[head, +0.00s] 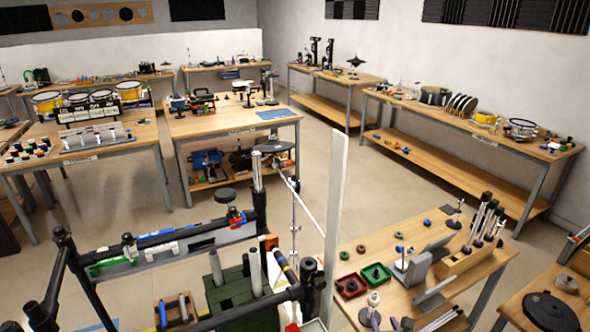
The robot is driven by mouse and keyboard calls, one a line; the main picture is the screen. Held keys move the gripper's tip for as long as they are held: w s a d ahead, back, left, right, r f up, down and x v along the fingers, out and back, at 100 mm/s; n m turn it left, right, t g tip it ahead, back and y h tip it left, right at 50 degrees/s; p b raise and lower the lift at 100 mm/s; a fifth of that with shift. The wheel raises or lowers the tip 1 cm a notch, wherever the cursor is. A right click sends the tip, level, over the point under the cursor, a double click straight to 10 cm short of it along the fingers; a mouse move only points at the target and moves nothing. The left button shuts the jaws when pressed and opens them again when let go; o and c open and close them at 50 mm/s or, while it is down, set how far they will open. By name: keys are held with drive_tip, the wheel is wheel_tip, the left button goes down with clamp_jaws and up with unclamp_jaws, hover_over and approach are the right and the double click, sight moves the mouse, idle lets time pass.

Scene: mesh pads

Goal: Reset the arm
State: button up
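My gripper does not show in the head view, and I cannot make out any part of my arm for certain. The task names no other object. The view looks down over a workshop with several wooden benches.
A black pipe frame (72,262) with coloured clips stands close at the lower left. A tall pale upright panel (334,215) rises beside the near right bench (385,255), which holds red and green trays, rings and a wooden block with rods. Open floor (375,180) lies beyond, between the benches.

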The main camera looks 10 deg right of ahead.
drive_tip(key=s+a+f+n+g+y, duration=0.25)
drive_tip(key=a+n+g+y, duration=0.55)
drive_tip(key=n, duration=1.1)
drive_tip(key=s+a+r+n+g+h, duration=0.1)
drive_tip(key=s+a+r+n+h, duration=0.2)
drive_tip(key=r+n, duration=0.6)
drive_tip(key=s+a+r+n+g+h, duration=0.1)
drive_tip(key=s+a+r+n+h, duration=0.2)
drive_tip(key=s+r+n, duration=0.3)
wheel_tip(320, 180, up, 4)
drive_tip(key=n, duration=0.3)
drive_tip(key=shift+a+r+g, duration=0.2)
drive_tip(key=shift+g, duration=0.1)
